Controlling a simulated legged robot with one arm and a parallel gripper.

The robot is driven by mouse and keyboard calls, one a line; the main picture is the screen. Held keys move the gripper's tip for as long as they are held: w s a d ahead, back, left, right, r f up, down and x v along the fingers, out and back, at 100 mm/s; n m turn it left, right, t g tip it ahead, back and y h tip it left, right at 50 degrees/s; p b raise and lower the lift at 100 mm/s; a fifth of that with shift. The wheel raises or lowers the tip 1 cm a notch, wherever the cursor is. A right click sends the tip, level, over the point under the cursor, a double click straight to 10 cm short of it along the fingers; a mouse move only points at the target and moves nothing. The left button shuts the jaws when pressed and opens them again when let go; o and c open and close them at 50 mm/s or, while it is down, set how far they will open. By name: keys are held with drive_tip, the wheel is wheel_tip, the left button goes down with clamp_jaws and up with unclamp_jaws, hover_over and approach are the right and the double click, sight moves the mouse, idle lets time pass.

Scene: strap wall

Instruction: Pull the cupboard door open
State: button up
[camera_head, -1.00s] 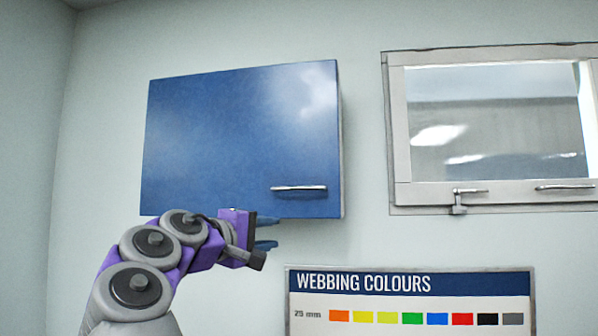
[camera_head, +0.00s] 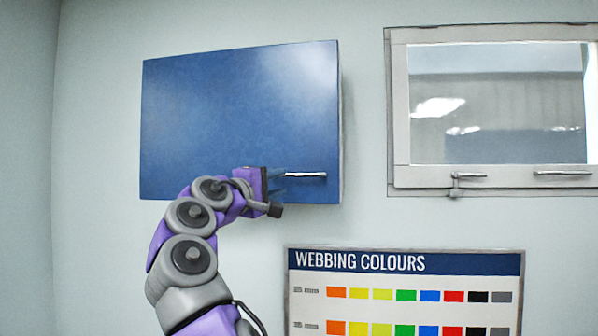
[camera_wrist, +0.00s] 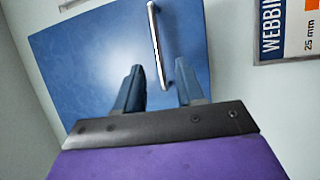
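The cupboard door (camera_head: 235,115) is a flat blue panel on the wall, and it looks shut. Its silver bar handle (camera_head: 308,175) runs level near the lower right corner. My gripper (camera_head: 282,182) is at the handle's left end, in front of the door's lower edge. In the wrist view my gripper (camera_wrist: 158,68) has its two blue-grey fingers apart, open. The handle (camera_wrist: 157,45) shows between and beyond the fingertips there, with the blue door (camera_wrist: 90,60) behind. No finger clearly touches the handle, and the depth gap is hard to judge.
A framed window (camera_head: 495,105) with its own handles is on the wall at the right. A webbing colours chart (camera_head: 405,263) hangs below the cupboard to the right. The wall (camera_head: 95,150) left of the cupboard is bare.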

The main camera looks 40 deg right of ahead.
sight(297, 176)
drive_tip(key=p+x, duration=0.4)
drive_tip(key=x, duration=0.4)
drive_tip(key=shift+w+d+r, duration=0.1)
drive_tip(key=shift+w+d, duration=0.05)
drive_tip(key=shift+d, duration=0.45)
drive_tip(key=shift+w+a, duration=0.1)
drive_tip(key=shift+a, duration=0.3)
drive_tip(key=shift+d, duration=0.15)
drive_tip(key=c, duration=0.5)
clamp_jaws()
